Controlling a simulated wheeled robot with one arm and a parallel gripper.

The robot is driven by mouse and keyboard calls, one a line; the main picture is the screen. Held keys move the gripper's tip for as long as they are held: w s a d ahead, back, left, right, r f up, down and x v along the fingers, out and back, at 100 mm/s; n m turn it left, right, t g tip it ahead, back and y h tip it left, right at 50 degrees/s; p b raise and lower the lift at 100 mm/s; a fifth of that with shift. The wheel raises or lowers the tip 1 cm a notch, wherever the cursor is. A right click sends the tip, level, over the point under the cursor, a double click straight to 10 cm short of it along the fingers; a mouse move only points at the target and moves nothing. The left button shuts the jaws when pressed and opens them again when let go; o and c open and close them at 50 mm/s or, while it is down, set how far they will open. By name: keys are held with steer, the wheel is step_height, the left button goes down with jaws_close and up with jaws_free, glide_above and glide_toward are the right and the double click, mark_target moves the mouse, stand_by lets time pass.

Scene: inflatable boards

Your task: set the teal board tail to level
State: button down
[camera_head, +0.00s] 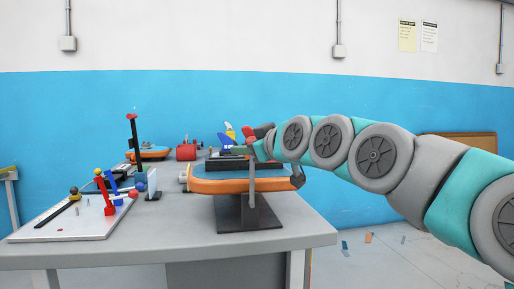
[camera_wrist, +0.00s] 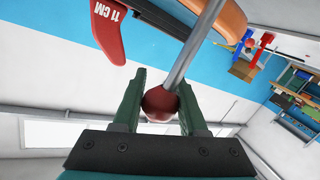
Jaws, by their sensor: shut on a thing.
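A board with a blue-teal deck and an orange rim (camera_head: 235,187) rests on a dark stand (camera_head: 245,213) at the front of the grey table; it looks about level. Its orange edge also shows at the top of the wrist view (camera_wrist: 222,25). A grey metal rod (camera_wrist: 195,45) runs beside that edge and ends in a dark red ball knob (camera_wrist: 160,104). My gripper (camera_wrist: 162,88) is shut on the knob, a green finger on each side. In the head view my wrist reaches the board's far right side, and the fingers are too small to make out.
A red fin marked "11 CM" (camera_wrist: 108,28) is close to my fingers. A white panel (camera_head: 75,218) with coloured levers stands at the left. A black post with a red top (camera_head: 134,140), another orange-rimmed board (camera_head: 150,154) and a red cylinder (camera_head: 186,152) are behind.

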steer(key=shift+a+f, duration=0.1)
steer(key=shift+a, duration=0.05)
steer(key=shift+c, duration=2.4)
jaws_free()
steer(key=shift+s, duration=0.1)
steer(key=v, duration=0.7)
steer(key=shift+s+d+b, duration=0.2)
steer(key=shift+s+b, duration=0.1)
steer(key=shift+b, duration=0.15)
